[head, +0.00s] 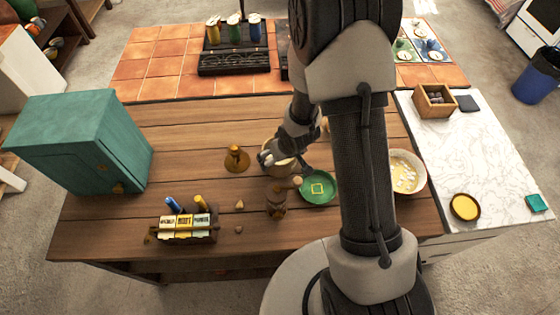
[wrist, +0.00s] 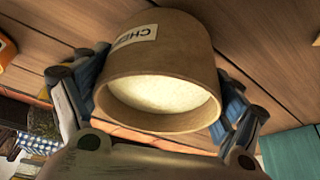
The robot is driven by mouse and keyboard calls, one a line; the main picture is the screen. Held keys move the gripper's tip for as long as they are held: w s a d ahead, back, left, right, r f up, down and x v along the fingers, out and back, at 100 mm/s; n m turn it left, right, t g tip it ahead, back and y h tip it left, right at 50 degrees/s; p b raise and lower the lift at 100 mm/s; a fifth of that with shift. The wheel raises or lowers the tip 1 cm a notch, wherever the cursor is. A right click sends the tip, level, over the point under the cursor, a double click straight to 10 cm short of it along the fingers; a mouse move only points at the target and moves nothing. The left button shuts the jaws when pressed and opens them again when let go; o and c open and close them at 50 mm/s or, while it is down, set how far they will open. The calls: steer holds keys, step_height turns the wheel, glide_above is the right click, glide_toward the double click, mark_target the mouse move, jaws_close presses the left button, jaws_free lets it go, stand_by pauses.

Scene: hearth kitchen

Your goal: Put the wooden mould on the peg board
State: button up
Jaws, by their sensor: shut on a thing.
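My gripper (wrist: 158,98) is shut on a round wooden tub, which I take to be the wooden mould (wrist: 160,45). Its blue-grey fingers lie on opposite sides of its wall. The mould has a pale label, partly readable as "CHEE", and a cream-coloured inside facing the camera. In the head view the mould (head: 274,158) is over the middle of the wooden table, partly covered by my gripper (head: 284,152). I cannot identify the peg board with certainty; a dark rack with coloured upright pieces (head: 234,62) stands on the tiles at the back.
A brown round piece with an upright knob (head: 237,158) stands left of the mould. A green plate (head: 320,187) and a wooden mill-like object (head: 276,202) are near its front. A teal cabinet (head: 80,140) stands left, a white-filled bowl (head: 406,172) right. The table's front-left has a labelled box (head: 187,226).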

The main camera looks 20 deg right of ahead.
steer(key=shift+f, duration=0.95)
steer(key=shift+f+b, duration=0.2)
steer(key=shift+b, duration=0.2)
steer(key=o, duration=1.3)
